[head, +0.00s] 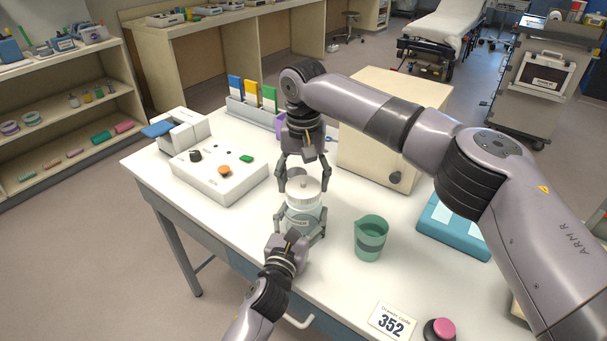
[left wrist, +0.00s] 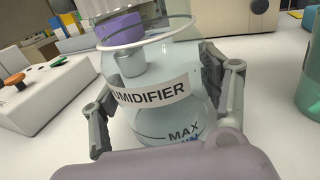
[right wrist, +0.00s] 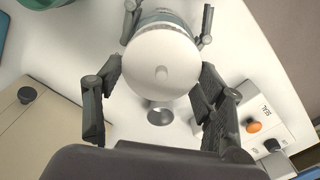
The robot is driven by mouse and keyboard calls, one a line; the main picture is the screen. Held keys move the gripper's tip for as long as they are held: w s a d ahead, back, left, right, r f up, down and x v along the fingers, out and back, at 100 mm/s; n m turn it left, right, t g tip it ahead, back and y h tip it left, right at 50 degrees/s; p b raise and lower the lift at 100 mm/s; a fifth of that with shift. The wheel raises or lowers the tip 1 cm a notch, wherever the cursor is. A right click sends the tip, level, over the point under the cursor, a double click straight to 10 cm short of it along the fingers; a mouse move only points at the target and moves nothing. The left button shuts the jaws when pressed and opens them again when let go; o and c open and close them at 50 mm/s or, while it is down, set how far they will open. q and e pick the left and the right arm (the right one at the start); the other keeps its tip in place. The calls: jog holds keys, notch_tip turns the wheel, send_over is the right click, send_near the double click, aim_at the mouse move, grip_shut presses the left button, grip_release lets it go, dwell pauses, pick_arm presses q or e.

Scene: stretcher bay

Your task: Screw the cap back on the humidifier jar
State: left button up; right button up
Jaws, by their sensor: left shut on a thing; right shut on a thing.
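The clear humidifier jar (head: 303,216) stands upright near the table's front edge. Its label and MAX mark show in the left wrist view (left wrist: 165,98). My left gripper (head: 301,224) is shut on the jar from the front, one finger on each side. The white round cap (head: 303,188), with a small knob, is at the jar's top. It also shows from above in the right wrist view (right wrist: 160,62). My right gripper (head: 303,180) comes down from above and is shut on the cap's sides. I cannot tell whether the cap is seated or tilted on the threads.
A green beaker (head: 371,238) stands right of the jar. A control box (head: 220,178) with knobs is at the left, a beige box (head: 375,150) behind. A 352 card (head: 391,321) and pink button (head: 443,328) lie in front.

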jog(key=shift+f, duration=0.55)
dwell(0.5)
pick_arm(q)
grip_shut()
pick_arm(e)
jog(key=m, duration=0.6)
jog(key=shift+s+d+m, duration=0.1)
jog(key=shift+m, duration=0.3)
jog(key=m, duration=0.6)
jog(key=shift+s, duration=0.1)
jog(key=m, duration=0.6)
jog(key=shift+s, duration=0.2)
jog(key=m, duration=0.4)
jog(key=shift+s+m, duration=0.1)
jog(key=shift+m, duration=0.2)
jog(key=m, duration=0.2)
jog(key=shift+m, duration=0.3)
pick_arm(q)
jog(key=shift+d+f, duration=0.1)
